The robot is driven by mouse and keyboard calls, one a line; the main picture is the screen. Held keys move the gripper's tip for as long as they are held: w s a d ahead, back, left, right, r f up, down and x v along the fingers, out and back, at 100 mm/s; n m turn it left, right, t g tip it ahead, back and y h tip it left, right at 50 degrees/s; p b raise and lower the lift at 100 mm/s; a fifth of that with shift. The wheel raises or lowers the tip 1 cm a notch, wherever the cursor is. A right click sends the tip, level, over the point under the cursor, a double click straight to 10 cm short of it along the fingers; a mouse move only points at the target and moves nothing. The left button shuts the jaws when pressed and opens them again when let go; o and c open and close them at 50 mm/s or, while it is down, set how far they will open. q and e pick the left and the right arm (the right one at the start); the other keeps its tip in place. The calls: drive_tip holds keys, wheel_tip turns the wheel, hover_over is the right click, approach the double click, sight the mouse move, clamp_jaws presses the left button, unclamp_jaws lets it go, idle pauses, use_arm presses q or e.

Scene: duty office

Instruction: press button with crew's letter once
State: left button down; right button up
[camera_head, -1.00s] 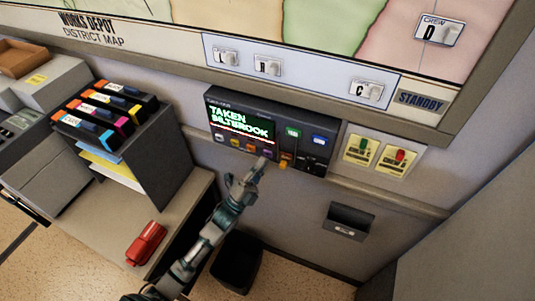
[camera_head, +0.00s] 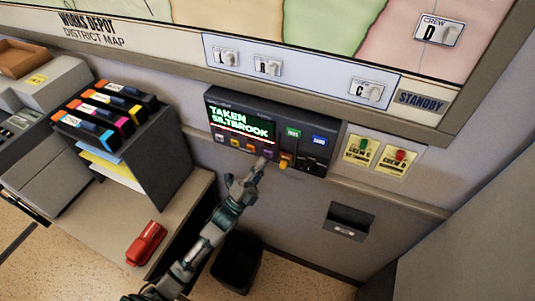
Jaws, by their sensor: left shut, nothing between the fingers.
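A dark wall console (camera_head: 292,152) has a lit screen (camera_head: 241,125) reading "TAKEN SILTBROOK". A green key (camera_head: 293,132) and a blue key (camera_head: 319,140) sit to the right of the screen. My left gripper (camera_head: 261,165) is shut and empty, its tip at the button row just left of the orange button. It hides part of the row; I cannot tell whether it touches. My right gripper is not in view.
Two yellow cards (camera_head: 378,155) with green and red parts are right of the console. A red stapler (camera_head: 146,242) lies on the desk.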

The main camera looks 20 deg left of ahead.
use_arm(q)
drive_tip(key=shift+w, duration=0.15)
drive_tip(key=shift+w+r, duration=0.1)
drive_tip(key=shift+w, duration=0.15)
drive_tip(key=shift+w, duration=0.35)
idle(0.8)
drive_tip(key=shift+s, duration=0.3)
drive_tip(key=shift+s+p, duration=0.35)
drive_tip(key=shift+s, duration=0.15)
